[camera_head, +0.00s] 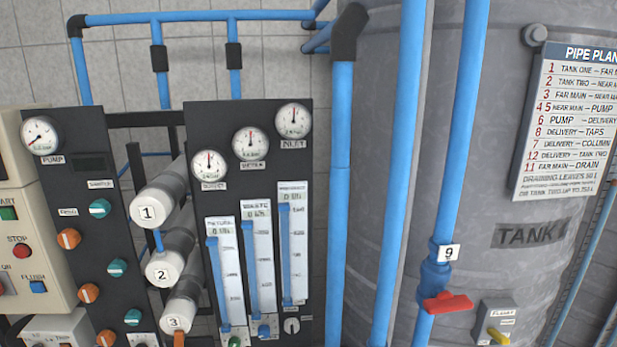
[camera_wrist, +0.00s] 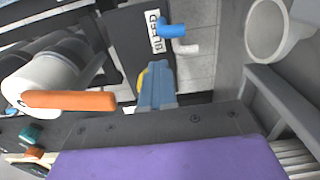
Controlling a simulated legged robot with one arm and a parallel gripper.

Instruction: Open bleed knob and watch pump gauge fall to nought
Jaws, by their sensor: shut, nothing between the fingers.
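The pump gauge (camera_head: 41,135) is a white round dial at the upper left of the head view, above a "PUMP" label. Its needle seems to point to the lower left, but the scale is too small to read. In the wrist view a blue knob (camera_wrist: 172,30) sticks out beside a white label (camera_wrist: 155,31) that appears to read "BLEED". My gripper (camera_wrist: 157,68) is shut and empty, its grey-blue fingers pointing towards the knob and label, apart from them in the picture. My gripper does not show in the head view.
An orange handle (camera_wrist: 68,100) sits close left of my gripper in the wrist view, in front of a white-capped cylinder (camera_wrist: 45,80). A white round cup-like end (camera_wrist: 275,30) is at the right. The head view shows blue pipes, a grey tank (camera_head: 390,150) and a red valve handle (camera_head: 447,303).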

